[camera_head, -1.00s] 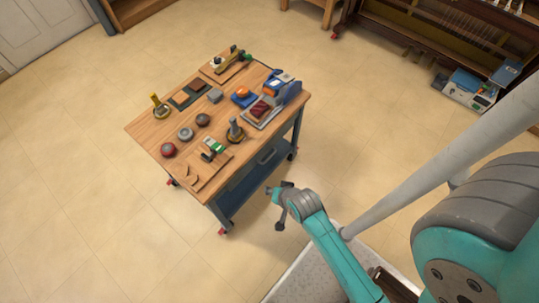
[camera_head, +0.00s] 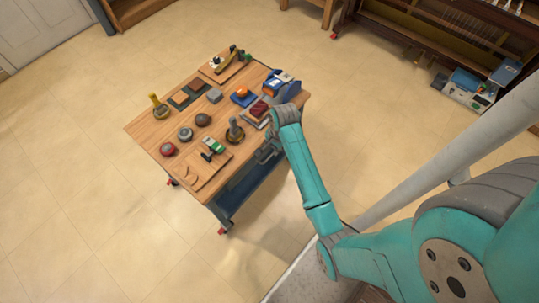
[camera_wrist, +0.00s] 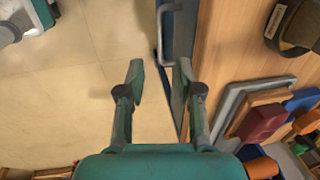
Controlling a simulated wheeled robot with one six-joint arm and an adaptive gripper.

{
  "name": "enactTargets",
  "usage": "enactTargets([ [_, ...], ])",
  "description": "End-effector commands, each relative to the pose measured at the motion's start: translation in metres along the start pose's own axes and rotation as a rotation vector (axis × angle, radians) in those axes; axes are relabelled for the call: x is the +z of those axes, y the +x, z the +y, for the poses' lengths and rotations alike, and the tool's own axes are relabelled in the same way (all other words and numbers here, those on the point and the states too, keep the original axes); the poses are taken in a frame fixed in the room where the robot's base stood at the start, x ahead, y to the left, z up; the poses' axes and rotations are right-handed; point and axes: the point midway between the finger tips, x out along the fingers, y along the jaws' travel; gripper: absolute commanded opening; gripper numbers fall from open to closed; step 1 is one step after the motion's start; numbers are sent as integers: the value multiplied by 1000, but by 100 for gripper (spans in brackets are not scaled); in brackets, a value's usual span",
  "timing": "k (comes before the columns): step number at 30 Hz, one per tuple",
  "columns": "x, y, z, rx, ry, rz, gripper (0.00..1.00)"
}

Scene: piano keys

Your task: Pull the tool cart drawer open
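The tool cart (camera_head: 148,128) has a wooden top and a blue-grey drawer front (camera_head: 238,188) below its near right edge. The drawer looks shut. In the wrist view the drawer handle (camera_wrist: 164,32), a blue-grey bar, stands off the drawer front (camera_wrist: 180,100). My gripper (camera_wrist: 160,75) is open and empty. Its left finger is over the floor and its right finger is close to the drawer front. The handle shows just above the gap between the fingertips; I see no grip on it. In the head view my gripper (camera_head: 268,150) is at the cart's right edge and covers the handle.
On the cart top are a tray with red and blue blocks (camera_head: 256,110), a brass-based tool (camera_head: 235,130), several round pieces and a wooden board (camera_head: 205,172). The piano frame (camera_head: 450,35) and a box of items (camera_head: 470,88) stand back right. The floor around the cart is clear.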

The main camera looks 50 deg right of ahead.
Motion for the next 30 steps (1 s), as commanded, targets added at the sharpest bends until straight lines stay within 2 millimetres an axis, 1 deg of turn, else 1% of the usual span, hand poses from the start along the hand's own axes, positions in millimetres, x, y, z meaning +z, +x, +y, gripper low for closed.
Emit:
enactTargets([
  [1, 1, 9, 1, 2, -1, -1, 35],
  [6, 1, 40, 0, 2, -2, -1, 35],
  [12, 1, 70, 0, 1, -2, 0, 35],
  [15, 1, 79, 0, 0, -2, 0, 35],
  [18, 0, 84, 0, 0, -2, 0, 35],
  [27, 0, 86, 0, -1, -2, 1, 35],
  [28, 0, 86, 0, -1, -2, 1, 33],
  [29, 0, 86, 0, -1, -2, 1, 25],
  [30, 0, 86, 0, -1, -2, 1, 15],
])
